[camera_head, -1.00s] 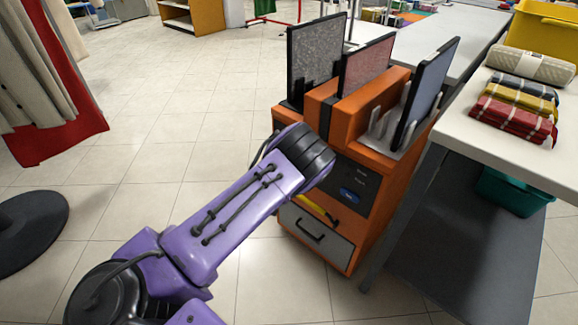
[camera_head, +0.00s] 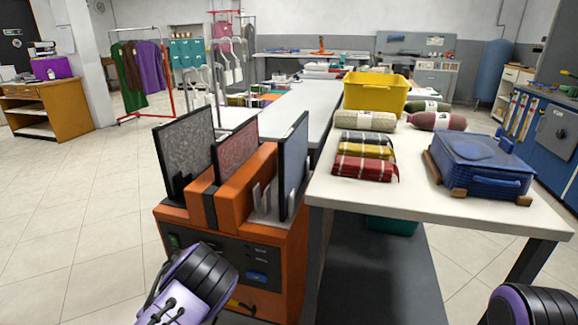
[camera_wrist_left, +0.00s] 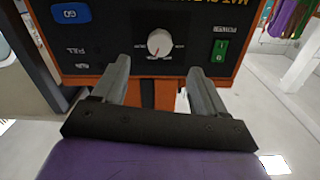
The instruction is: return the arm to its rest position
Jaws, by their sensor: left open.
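My left arm, purple with black rings, comes in at the bottom left of the head view in front of the orange machine (camera_head: 262,172). Its gripper fingers are hidden there. In the left wrist view my left gripper (camera_wrist_left: 160,82) is open, its two grey fingers apart with nothing held between them. Beyond the fingers is the machine's dark front panel (camera_wrist_left: 110,42), with a white knob (camera_wrist_left: 160,43), a blue GO button (camera_wrist_left: 70,13) and a green switch (camera_wrist_left: 220,49). A purple and black part of my right arm shows at the bottom right of the head view; its gripper is out of sight.
A white table (camera_head: 415,185) stands right of the machine. It holds folded cloths (camera_head: 366,168), a yellow bin (camera_head: 375,92) and a blue case (camera_head: 480,165). A clothes rack (camera_head: 167,80) stands at the back left. The tiled floor on the left is clear.

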